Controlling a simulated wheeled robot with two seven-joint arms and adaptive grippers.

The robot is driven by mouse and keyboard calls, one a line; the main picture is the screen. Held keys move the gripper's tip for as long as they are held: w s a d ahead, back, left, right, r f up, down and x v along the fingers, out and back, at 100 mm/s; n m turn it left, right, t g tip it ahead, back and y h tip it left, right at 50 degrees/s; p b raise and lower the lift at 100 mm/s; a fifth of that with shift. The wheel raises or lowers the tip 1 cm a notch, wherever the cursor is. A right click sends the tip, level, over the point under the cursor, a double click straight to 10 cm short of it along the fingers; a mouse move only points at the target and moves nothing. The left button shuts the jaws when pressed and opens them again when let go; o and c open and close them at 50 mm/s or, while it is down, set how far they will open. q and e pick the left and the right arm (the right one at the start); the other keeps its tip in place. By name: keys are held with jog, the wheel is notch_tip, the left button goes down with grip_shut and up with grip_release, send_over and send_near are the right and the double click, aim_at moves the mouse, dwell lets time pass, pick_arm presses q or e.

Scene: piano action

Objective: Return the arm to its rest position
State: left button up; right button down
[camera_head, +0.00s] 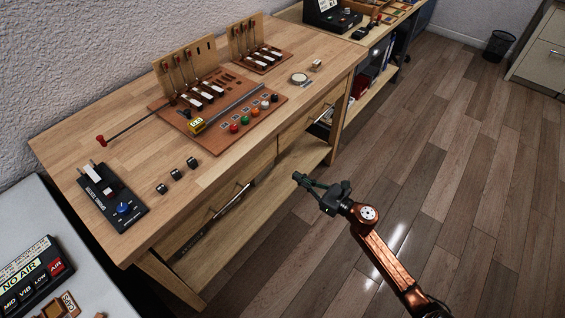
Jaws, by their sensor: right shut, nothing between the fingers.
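My right gripper (309,184) is dark and shut, with nothing between its fingers. It hangs over the floor in front of the wooden workbench (110,140), to the right of its front edge and apart from it. My right arm (385,255), copper-coloured, reaches up to it from the bottom right. My left gripper is not in view. On the bench, a brown piano action board (232,140) carries several levers with white tips and a row of coloured buttons.
A black switch box (112,197) with a blue knob and several small black cubes (176,174) sit at the bench's near end. A grey table with a "NO AIR" panel (32,277) stands at lower left. A dark bin (498,46) stands far back. The wooden floor (455,170) at right is clear.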

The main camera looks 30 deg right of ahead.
jog(key=shift+s, duration=0.15)
jog(key=shift+f, duration=0.1)
